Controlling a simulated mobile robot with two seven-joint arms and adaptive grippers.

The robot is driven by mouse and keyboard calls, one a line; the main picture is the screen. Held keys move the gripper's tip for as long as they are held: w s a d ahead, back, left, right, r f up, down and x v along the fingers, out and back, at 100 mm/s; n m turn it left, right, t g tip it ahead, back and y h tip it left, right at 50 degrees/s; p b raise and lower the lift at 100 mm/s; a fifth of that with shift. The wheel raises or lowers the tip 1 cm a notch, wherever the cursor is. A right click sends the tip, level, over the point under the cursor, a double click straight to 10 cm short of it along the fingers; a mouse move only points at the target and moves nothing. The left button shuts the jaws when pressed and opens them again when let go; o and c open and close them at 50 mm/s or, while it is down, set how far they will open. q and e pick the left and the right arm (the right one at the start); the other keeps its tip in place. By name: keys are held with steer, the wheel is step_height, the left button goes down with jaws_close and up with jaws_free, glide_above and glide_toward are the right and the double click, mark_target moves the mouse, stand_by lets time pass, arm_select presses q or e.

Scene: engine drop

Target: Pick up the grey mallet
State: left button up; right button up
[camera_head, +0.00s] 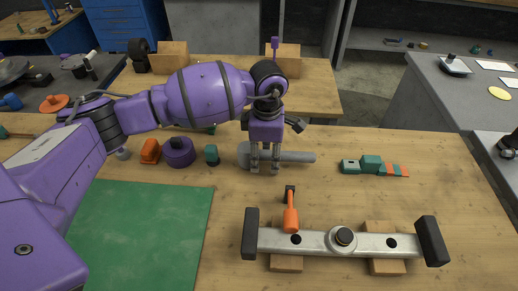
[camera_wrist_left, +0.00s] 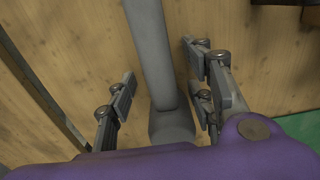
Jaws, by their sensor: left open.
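The grey mallet (camera_head: 300,157) lies on the wooden table, its handle toward the right in the head view. In the left wrist view its handle (camera_wrist_left: 152,45) runs up from the thicker head (camera_wrist_left: 172,128). My left gripper (camera_head: 265,170) points down over the mallet near its head. Its fingers are open, standing on both sides of the mallet in the left wrist view (camera_wrist_left: 161,88), with gaps visible. The gripper hides part of the mallet in the head view. My right gripper is not in view.
An orange-handled hammer (camera_head: 291,217) and a metal bar with black ends (camera_head: 320,242) on wooden blocks lie nearer. A purple round part (camera_head: 179,152) and small teal part (camera_head: 211,155) stand left. A teal-and-orange piece (camera_head: 372,165) lies right. A green mat (camera_head: 140,235) covers the front left.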

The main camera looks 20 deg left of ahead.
mark_target(266, 152)
arm_select(q)
jaws_close()
steer(key=shift+r, duration=0.1)
stand_by(0.3)
steer(key=shift+r, duration=0.55)
step_height(266, 152, up, 2)
steer(key=shift+s+r, duration=0.1)
steer(key=shift+r, duration=0.15)
steer(key=s+d+r, duration=0.1)
steer(key=s+r, duration=0.8)
steer(key=s, duration=0.4)
steer(key=shift+s+r, duration=0.15)
steer(key=shift+s, duration=0.25)
steer(key=shift+d, duration=0.1)
